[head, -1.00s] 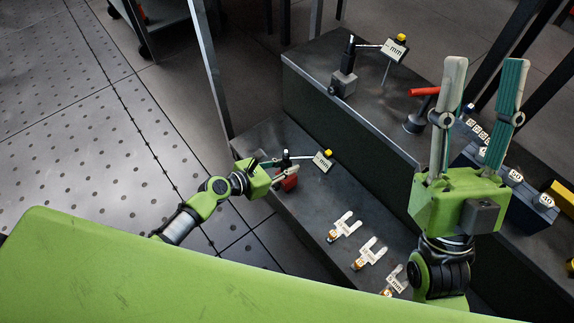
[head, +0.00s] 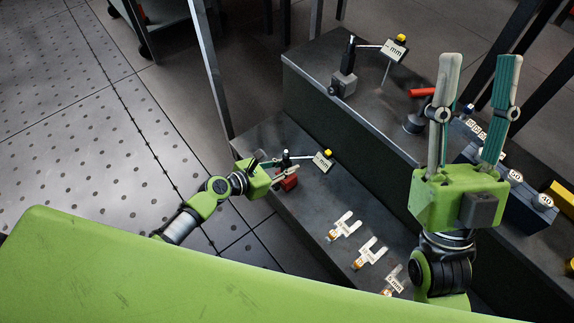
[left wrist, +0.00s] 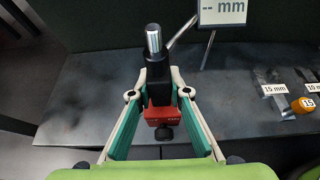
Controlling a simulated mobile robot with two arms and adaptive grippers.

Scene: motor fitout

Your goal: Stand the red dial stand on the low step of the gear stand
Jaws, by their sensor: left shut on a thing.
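The red dial stand (head: 289,183) has a red base, a dark upright post and an arm to a white "mm" display (head: 323,161). It is upright at the low step (head: 345,200) of the gear stand, near its front edge. My left gripper (head: 284,174) is shut on it. In the left wrist view the fingers (left wrist: 160,88) close around the dark post just above the red base (left wrist: 165,117). I cannot tell whether the base touches the step. My right gripper (head: 479,60) is open and empty, fingers pointing up, in front of the high step.
Several labelled gauge pieces (head: 370,254) lie on the low step to the right. A grey dial stand (head: 343,84), a red-handled item (head: 414,122) and dark blocks (head: 530,205) stand on the high step. A post (head: 212,75) rises at the step's left end.

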